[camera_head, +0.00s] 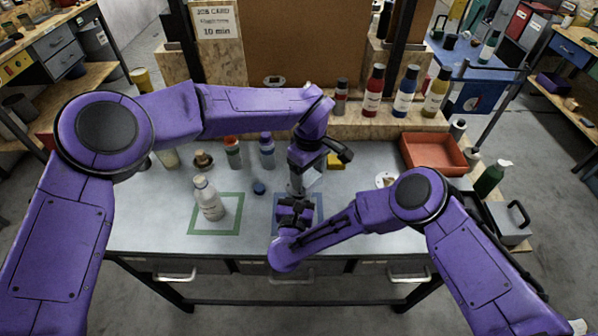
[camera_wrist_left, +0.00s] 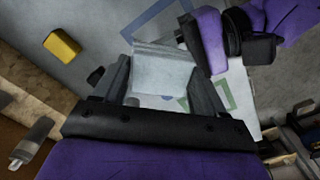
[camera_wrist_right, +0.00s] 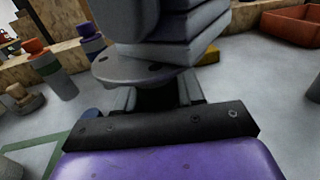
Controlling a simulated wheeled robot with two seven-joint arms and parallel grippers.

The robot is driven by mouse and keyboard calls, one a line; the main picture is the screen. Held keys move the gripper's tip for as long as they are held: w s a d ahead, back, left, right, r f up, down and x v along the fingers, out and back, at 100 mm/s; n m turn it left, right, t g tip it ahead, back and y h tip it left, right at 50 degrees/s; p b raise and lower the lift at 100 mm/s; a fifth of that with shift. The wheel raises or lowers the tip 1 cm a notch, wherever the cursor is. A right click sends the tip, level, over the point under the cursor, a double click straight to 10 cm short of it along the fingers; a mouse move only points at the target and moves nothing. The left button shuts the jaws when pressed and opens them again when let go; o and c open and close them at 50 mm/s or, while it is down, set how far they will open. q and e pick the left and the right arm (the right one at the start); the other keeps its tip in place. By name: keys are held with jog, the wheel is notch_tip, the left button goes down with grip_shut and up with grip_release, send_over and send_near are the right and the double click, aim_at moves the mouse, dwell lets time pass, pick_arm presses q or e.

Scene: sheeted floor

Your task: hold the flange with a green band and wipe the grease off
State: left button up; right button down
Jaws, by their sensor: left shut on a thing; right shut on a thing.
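My left gripper (camera_wrist_left: 160,85) is shut on a folded pale grey cloth (camera_wrist_left: 162,72), which hangs between its fingers. My right gripper (camera_wrist_right: 158,98) is shut on a grey flange (camera_wrist_right: 130,70), a round disc with small holes. In the right wrist view the folded cloth (camera_wrist_right: 190,30) is right at the flange's upper side and seems to touch it. In the head view both grippers meet over the blue-outlined square (camera_head: 318,203). No green band can be made out on the held flange; the cloth and fingers cover much of it. Grease cannot be made out.
A white bottle (camera_head: 208,200) stands in the green-outlined square (camera_head: 228,230). Behind are a brown knobbed piece (camera_head: 203,160), orange-topped (camera_head: 233,152) and blue-topped (camera_head: 267,152) containers. A small blue cap (camera_head: 259,188) lies nearby. A red tray (camera_head: 435,165) sits right; the bench's front left is clear.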

pick_arm(q)
jog(key=a, duration=0.4)
jog(key=shift+s+a, duration=0.15)
notch_tip(320, 180, up, 8)
dwell(0.5)
dwell(0.3)
pick_arm(e)
jog(key=c, duration=0.6)
grip_release()
jog(key=shift+s, duration=0.1)
jog(key=s, duration=0.4)
jog(key=s+a, duration=0.1)
jog(key=s, duration=0.2)
jog(key=s+a, duration=0.1)
jog(key=s, duration=0.3)
jog(key=shift+s, duration=0.35)
jog(key=shift+d, duration=0.1)
